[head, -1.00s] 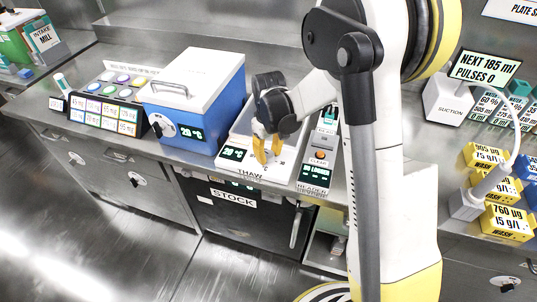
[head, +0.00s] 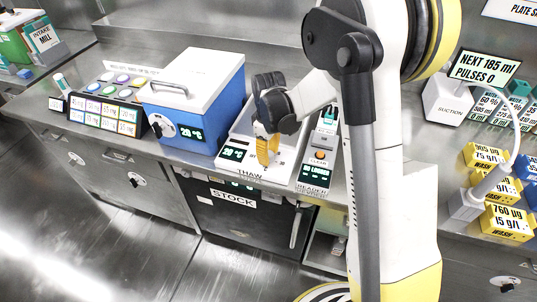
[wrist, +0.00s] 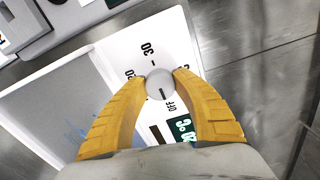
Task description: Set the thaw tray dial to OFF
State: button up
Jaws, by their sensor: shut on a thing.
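The thaw tray (head: 236,174) is a white unit on the steel counter, with a lit display reading about 20 °C (head: 232,154). In the wrist view its round grey dial (wrist: 159,88) sits on the white front panel (wrist: 118,60). Labels 20, 30 and OFF (wrist: 171,106) stand around it. A dark mark on the dial points down in the picture, near the OFF label. My gripper (head: 266,163) is lowered onto the tray's front panel. Its yellow fingers (wrist: 163,76) are shut on the dial, one on each side. In the head view the fingers hide the dial.
A blue box with a white lid (head: 195,95) stands to the left of the tray. A reader unit (head: 316,165) stands close on the right. Below the counter is a dark STOCK compartment (head: 235,215).

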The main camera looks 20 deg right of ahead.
aim_at(269, 154)
jog(key=o, duration=1.2)
jog(key=shift+r, duration=0.1)
notch_tip(269, 154, up, 12)
jog(key=shift+s, duration=0.1)
jog(key=s+r+m+t, duration=0.3)
jog(key=s+m, duration=0.1)
jog(key=s, duration=0.6)
jog(key=s+r+m+t, duration=0.3)
jog(key=s+m+t, duration=0.1)
jog(key=s, duration=0.5)
jog(key=shift+s+r+m, duration=0.35)
jog(key=shift+m, duration=0.05)
